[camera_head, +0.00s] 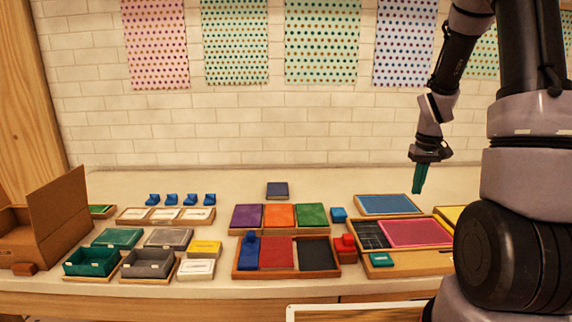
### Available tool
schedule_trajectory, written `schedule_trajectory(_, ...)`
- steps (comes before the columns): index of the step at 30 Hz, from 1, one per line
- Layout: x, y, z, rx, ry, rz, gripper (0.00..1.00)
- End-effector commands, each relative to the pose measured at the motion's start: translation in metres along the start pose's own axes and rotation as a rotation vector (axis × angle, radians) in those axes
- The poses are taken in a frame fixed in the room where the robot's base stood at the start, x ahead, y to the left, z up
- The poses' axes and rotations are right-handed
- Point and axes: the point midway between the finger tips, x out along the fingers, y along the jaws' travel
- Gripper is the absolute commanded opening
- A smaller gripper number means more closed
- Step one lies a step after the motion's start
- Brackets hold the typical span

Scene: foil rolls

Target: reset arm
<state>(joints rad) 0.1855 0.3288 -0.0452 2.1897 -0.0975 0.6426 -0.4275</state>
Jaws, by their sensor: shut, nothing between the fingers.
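My gripper (419,178) hangs at the end of my arm on the right side of the head view. Its teal fingers point down and are shut with nothing between them. It is above the table (340,180), over the area behind the pink panel (415,232) and the blue panel (388,204). It appears apart from everything on the table. No foil rolls can be made out for certain.
An open cardboard box (58,220) stands at the far left. Green (91,262) and grey (149,263) bins sit beside it. A wooden tray (286,276) with coloured panels is in the middle. Dotted sheets (235,42) hang on the brick wall. The table's back strip is mostly clear.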

Motion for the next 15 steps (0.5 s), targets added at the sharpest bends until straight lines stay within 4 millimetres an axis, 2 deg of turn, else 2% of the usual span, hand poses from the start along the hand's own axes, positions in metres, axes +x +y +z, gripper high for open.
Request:
schedule_trajectory(1, -0.027, -0.010, 0.001, 0.016, 0.043, -0.003, 0.00)
schedule_trajectory(6, -0.102, -0.041, 0.021, 0.096, 0.154, -0.032, 0.00)
schedule_trajectory(11, -0.161, -0.068, 0.051, 0.166, 0.253, -0.075, 0.00)
schedule_trajectory(15, -0.204, -0.090, 0.086, 0.221, 0.337, -0.125, 0.00)
